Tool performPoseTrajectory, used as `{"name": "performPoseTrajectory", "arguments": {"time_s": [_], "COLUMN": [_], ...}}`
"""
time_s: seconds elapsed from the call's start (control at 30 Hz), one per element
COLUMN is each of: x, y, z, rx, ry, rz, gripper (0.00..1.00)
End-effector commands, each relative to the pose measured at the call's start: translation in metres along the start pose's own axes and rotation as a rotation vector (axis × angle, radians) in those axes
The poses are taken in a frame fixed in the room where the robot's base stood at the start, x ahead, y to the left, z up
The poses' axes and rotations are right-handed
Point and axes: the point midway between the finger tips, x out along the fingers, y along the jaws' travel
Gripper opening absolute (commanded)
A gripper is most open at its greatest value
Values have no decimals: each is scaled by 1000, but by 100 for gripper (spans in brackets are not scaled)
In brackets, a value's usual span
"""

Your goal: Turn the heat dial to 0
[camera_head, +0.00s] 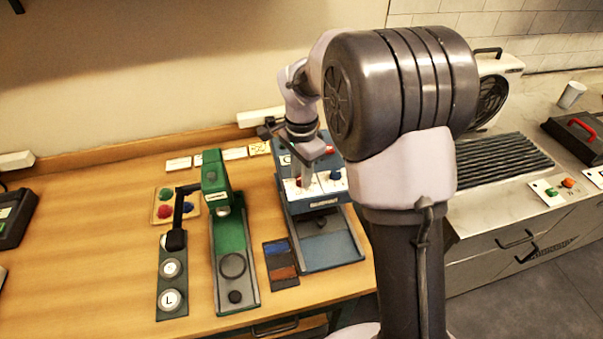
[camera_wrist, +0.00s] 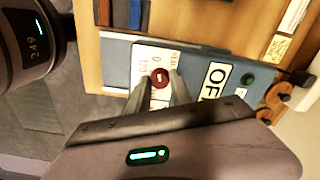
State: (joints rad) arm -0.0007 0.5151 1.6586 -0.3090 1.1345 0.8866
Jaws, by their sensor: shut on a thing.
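The blue heat press (camera_head: 318,208) stands on the table, with a white panel (camera_head: 318,194) on its front. A red dial (camera_wrist: 160,78) with a pale mark sits on this panel, and small lettering beside it is hard to read. My gripper (camera_wrist: 157,83) has its fingers on both sides of the red dial and is shut on it. In the head view my gripper (camera_head: 305,181) comes down from above onto the panel and covers much of the dial.
An OFF label (camera_wrist: 214,80) and a green button (camera_wrist: 247,79) are on the press near my gripper. A green press (camera_head: 227,240) stands to the left. A dark tray with blue and brown pieces (camera_head: 281,264) lies between them.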

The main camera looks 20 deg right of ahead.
Motion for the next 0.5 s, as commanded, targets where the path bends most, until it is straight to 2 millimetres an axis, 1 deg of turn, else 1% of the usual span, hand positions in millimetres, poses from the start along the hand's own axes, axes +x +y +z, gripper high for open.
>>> {"name": "performPoseTrajectory", "arguments": {"time_s": [0.17,0.2,0.27,0.3,0.5], "x": [0,0,0,0,0], "y": [0,0,0,0,0], "z": [0,0,0,0,0], "rx": [1,1,0,0,0], "ry": [0,0,0,0,0], "rz": [-1,-1,-1,-1,0], "gripper": [0,32,44,48,48]}}
